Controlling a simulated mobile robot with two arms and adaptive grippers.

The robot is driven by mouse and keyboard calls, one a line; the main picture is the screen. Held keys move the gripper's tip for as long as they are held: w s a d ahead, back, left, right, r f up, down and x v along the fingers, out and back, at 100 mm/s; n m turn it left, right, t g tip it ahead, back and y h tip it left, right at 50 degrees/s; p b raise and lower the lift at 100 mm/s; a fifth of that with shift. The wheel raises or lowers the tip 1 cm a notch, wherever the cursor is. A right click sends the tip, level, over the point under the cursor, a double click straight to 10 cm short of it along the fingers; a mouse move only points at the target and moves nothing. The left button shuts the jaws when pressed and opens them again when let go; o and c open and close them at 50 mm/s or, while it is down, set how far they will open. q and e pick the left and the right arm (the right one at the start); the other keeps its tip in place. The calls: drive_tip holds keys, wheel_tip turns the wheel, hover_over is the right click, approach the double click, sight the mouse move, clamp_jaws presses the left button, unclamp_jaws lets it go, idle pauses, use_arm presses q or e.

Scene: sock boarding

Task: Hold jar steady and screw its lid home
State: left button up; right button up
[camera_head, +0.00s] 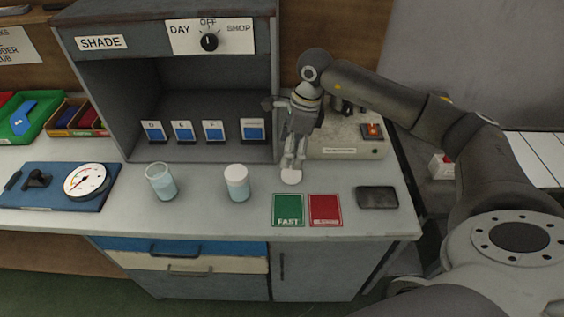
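An open clear jar (163,185) with pale blue contents stands upright on the grey bench, left of centre. A second jar (238,187) with similar contents stands to its right and has a white cap on top. A loose white round lid (291,177) lies on the bench right of the jars. My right gripper (292,165) points down with its fingertips just over or at this lid. I cannot tell whether they touch or grip it. My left gripper is not in view.
Green and red cards (306,224) and a dark flat tray (377,197) lie to the right. The shade cabinet (110,83) and a beige box (347,137) stand behind. Bench between jars is clear.

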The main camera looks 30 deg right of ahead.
drive_tip(key=d, duration=0.2)
hover_over(294, 173)
drive_tip(key=shift+h, duration=0.4)
drive_tip(key=f, duration=0.4)
drive_tip(key=shift+s+p, duration=0.2)
drive_tip(key=shift+p, duration=0.2)
drive_tip(key=shift+w+f, duration=0.1)
drive_tip(key=shift+f, duration=0.35)
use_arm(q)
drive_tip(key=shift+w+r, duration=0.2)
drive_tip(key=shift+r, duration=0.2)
